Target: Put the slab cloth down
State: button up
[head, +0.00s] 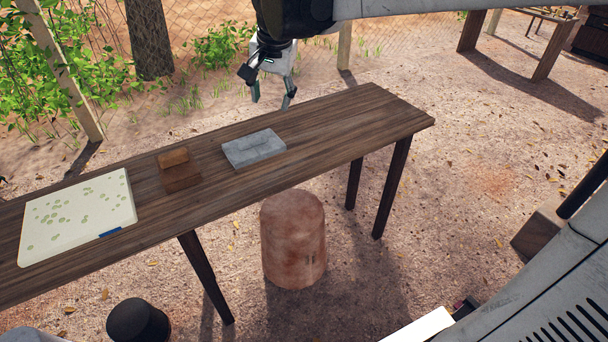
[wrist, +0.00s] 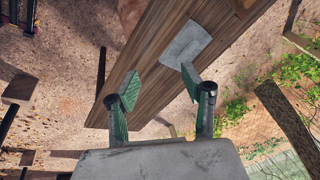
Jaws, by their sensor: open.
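The slab cloth (head: 254,149) looks like a flat grey rectangular slab and lies on the wooden table (head: 335,127), right of the middle. It also shows in the wrist view (wrist: 186,44), beyond my fingertips, flat on the planks. My gripper (head: 271,98) is open and empty, in the air above and behind the slab cloth in the head view. In the wrist view its two green fingers (wrist: 160,83) are spread apart, with bare table between them. They do not touch the cloth.
A brown block (head: 181,178) with a smaller block (head: 173,157) at its back stands left of the cloth. A white board with green spots (head: 75,215) lies at the table's left. A round reddish stool (head: 293,240) stands at the front. The table's right end is clear.

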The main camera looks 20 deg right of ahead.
jog(key=s+f+n+t, duration=0.1)
jog(key=s+f+n, duration=0.2)
jog(key=s, duration=0.8)
jog(key=s+f+n+t, duration=0.2)
jog(key=s+f+n, duration=0.2)
jog(key=s, duration=0.8)
jog(key=shift+s+f+n, duration=0.15)
jog(key=shift+f+n, duration=0.15)
jog(key=shift+f, duration=0.15)
